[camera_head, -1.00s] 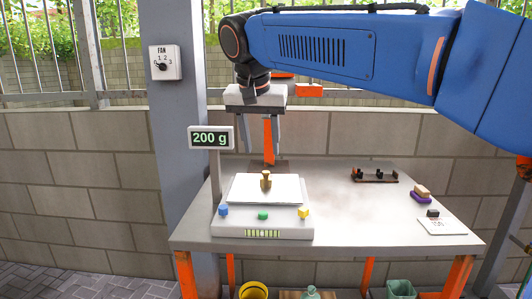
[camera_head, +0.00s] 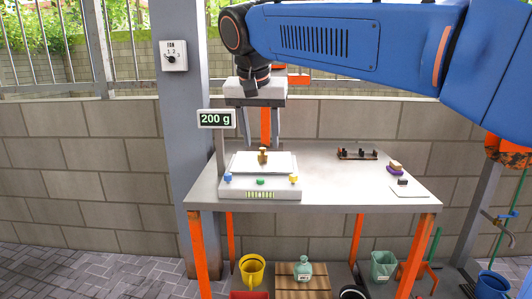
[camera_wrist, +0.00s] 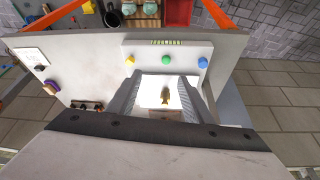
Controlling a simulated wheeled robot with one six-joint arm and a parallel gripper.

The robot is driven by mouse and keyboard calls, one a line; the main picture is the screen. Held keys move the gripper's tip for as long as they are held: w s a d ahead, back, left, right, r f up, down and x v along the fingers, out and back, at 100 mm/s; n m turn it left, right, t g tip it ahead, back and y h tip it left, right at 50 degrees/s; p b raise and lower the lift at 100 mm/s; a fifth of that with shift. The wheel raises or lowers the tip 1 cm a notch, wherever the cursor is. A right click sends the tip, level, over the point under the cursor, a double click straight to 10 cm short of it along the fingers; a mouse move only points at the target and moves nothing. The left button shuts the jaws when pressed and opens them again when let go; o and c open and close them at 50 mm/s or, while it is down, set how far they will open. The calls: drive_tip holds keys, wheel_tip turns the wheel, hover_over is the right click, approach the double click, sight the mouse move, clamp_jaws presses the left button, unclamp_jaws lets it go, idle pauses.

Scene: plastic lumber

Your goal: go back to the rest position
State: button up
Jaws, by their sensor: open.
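My gripper (camera_head: 259,130) is open and empty above the back of the table, behind and above the weighing scale (camera_head: 260,193). A small brass weight (camera_head: 263,156) stands upright on the scale's white plate, and the display (camera_head: 216,119) reads 200 g. In the wrist view the brass weight (camera_wrist: 165,96) shows between the two spread fingers (camera_wrist: 161,97), apart from them. The scale (camera_wrist: 166,48) has yellow, green and blue buttons.
The grey table (camera_head: 330,193) also holds a dark rack (camera_head: 357,154), a sponge on a purple item (camera_head: 396,168) and a white card with a dark block (camera_head: 403,187). Below are a yellow bucket (camera_head: 252,270), a bottle (camera_head: 303,269) and a green bin (camera_head: 383,265). A pillar (camera_head: 186,220) stands left.

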drive_tip(key=s+d+f, duration=0.3)
drive_tip(key=d+f, duration=0.1)
drive_tip(key=d, duration=0.3)
drive_tip(key=s+d+f+n, duration=0.1)
drive_tip(key=s+d+f, duration=0.2)
drive_tip(key=d, duration=0.3)
drive_tip(key=s+d+f, duration=0.4)
drive_tip(key=d, duration=0.3)
drive_tip(key=s+d+f, duration=0.5)
drive_tip(key=s+f, duration=0.2)
drive_tip(key=f, duration=0.2)
drive_tip(key=s+d+f+n, duration=0.1)
drive_tip(key=s+d+f, duration=0.4)
drive_tip(key=s+f, duration=0.3)
drive_tip(key=shift+d+f+y, duration=0.15)
drive_tip(key=shift+f+y, duration=0.25)
drive_tip(key=shift+f, duration=0.1)
drive_tip(key=shift+o, duration=0.6)
drive_tip(key=shift+s, duration=0.1)
